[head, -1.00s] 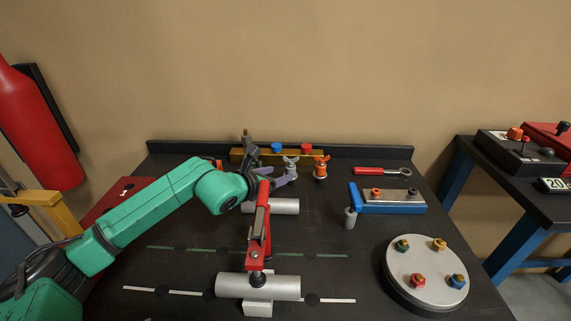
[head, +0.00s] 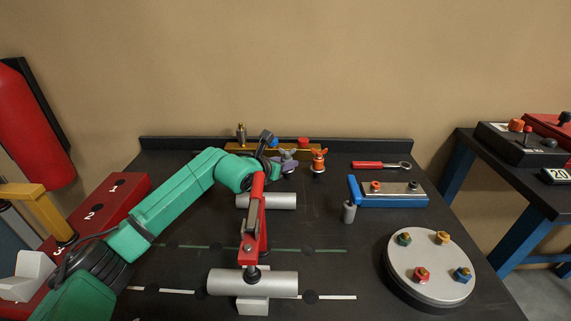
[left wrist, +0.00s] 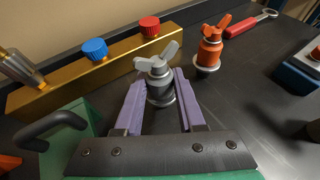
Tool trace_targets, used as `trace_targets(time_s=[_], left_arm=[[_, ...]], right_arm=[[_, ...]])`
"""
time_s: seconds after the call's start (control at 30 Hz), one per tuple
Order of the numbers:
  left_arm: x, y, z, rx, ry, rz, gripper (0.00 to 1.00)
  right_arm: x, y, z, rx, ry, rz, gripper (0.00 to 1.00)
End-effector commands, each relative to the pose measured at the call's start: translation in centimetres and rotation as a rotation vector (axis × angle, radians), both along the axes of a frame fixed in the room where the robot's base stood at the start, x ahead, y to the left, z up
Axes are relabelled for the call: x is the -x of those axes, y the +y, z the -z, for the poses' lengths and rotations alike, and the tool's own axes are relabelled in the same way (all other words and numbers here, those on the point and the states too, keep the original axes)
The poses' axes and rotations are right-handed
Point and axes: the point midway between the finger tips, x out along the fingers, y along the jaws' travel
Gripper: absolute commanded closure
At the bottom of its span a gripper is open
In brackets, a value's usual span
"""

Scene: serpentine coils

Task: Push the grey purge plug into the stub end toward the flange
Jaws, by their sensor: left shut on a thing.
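A grey winged plug (head: 287,155) stands at the back middle of the bench, near the gold block. My left gripper (head: 284,166) is at it, and its purple fingers are shut on the plug. In the left wrist view the grey plug (left wrist: 157,78) is upright between the fingertips (left wrist: 159,92), its wings above them and its round foot low at the bench. A silver pipe (head: 225,282) lies at the front under a red toggle clamp (head: 256,225); a second silver pipe (head: 275,201) lies behind it. I cannot tell which end is the stub end. My right gripper is out of view.
An orange winged plug (head: 318,160) stands just right of the grey one. The gold block (left wrist: 115,65) with blue and red caps is behind. A small grey cylinder (head: 348,212), a blue block (head: 392,205) and a round plate (head: 425,262) are on the right.

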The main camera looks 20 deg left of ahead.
Motion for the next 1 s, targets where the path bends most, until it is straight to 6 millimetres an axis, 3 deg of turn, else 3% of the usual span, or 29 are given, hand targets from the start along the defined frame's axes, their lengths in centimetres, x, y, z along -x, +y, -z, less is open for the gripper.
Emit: trace_targets(time_s=[0.03,0.7,1.0], left_arm=[[0.0,0.0,-1.1,0.002,-0.006,0.001,1.0],[0.0,0.0,-7.8,0.002,-0.006,0.001,1.0],[0.0,0.0,-8.3,0.001,-0.004,0.001,1.0]], right_arm=[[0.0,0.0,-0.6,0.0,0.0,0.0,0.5],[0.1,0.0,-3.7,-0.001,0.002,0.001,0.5],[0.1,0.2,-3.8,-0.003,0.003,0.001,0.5]])
